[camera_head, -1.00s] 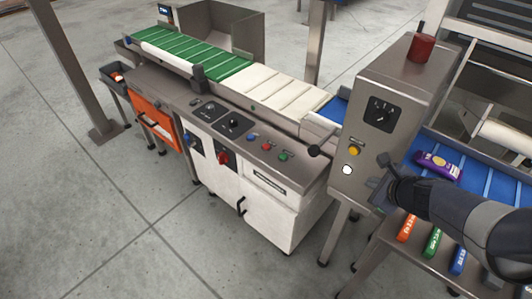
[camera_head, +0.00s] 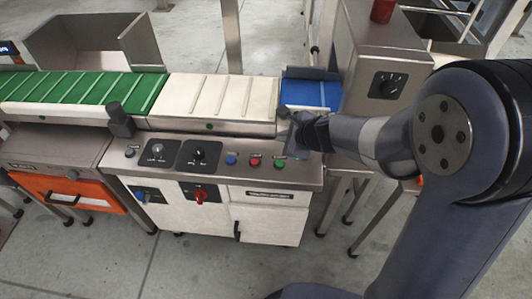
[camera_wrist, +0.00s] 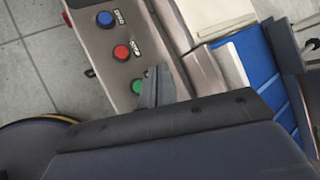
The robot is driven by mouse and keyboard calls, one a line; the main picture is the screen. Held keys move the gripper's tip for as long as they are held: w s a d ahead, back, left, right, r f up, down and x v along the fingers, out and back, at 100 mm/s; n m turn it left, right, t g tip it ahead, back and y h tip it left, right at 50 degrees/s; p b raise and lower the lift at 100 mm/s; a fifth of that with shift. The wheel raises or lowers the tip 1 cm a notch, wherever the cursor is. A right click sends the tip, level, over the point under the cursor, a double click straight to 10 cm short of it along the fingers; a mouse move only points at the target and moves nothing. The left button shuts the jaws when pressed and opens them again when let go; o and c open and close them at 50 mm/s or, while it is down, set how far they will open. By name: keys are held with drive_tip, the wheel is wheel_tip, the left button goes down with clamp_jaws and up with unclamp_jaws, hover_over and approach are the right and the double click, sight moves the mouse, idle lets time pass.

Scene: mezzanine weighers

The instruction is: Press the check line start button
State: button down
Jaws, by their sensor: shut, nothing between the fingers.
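The sloped steel control panel (camera_head: 310,172) carries a row of three round buttons: blue (camera_head: 231,159), red (camera_head: 255,161) and green (camera_head: 279,163). The wrist view shows the blue (camera_wrist: 105,18), red (camera_wrist: 121,52) and green (camera_wrist: 137,87) buttons too. The blue and red ones have small labels beside them; any label by the green one is hidden by my gripper. My gripper (camera_head: 291,141) is shut and empty, just behind the green button in the head view. In the wrist view its fingertips (camera_wrist: 154,84) lie close beside the green button; contact cannot be told.
Dark dials (camera_head: 198,155) and a red rotary switch (camera_head: 201,194) are left of and below the buttons. A white belt (camera_head: 220,97) and blue belt (camera_head: 309,93) run behind the panel. A tall steel control box (camera_head: 375,50) stands at right. Open floor lies in front.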

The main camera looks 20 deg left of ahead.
sight(282, 165)
idle(0.5)
wheel_tip(282, 165, down, 9)
drive_tip(key=b, duration=0.8)
drive_tip(key=shift+r, duration=0.1)
idle(1.7)
drive_tip(key=shift+f+b, duration=0.4)
drive_tip(key=shift+b, duration=0.2)
